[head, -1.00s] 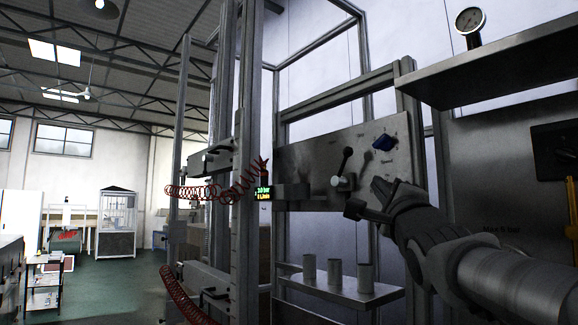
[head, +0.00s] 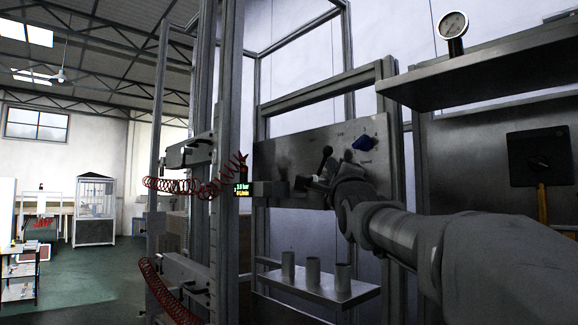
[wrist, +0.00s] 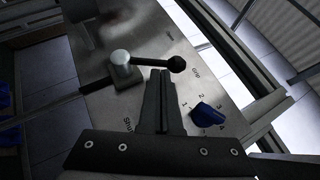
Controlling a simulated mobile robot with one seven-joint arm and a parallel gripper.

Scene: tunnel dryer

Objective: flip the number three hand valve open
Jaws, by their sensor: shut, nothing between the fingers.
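The hand valve has a pale round hub (wrist: 121,62) and a lever ending in a black ball (wrist: 176,64). It is mounted on a metal panel (wrist: 160,28). In the wrist view the ball appears near one printed label, while a "Shut" label shows lower left. No number three mark is readable on this valve.
A blue knob (wrist: 208,113) with a numbered dial sits beside the valve, also seen in the head view (head: 365,143). A shelf with several cups (head: 313,270) is below. An upper shelf (head: 490,74) carries a gauge (head: 453,25). A red coiled hose (head: 215,188) hangs left.

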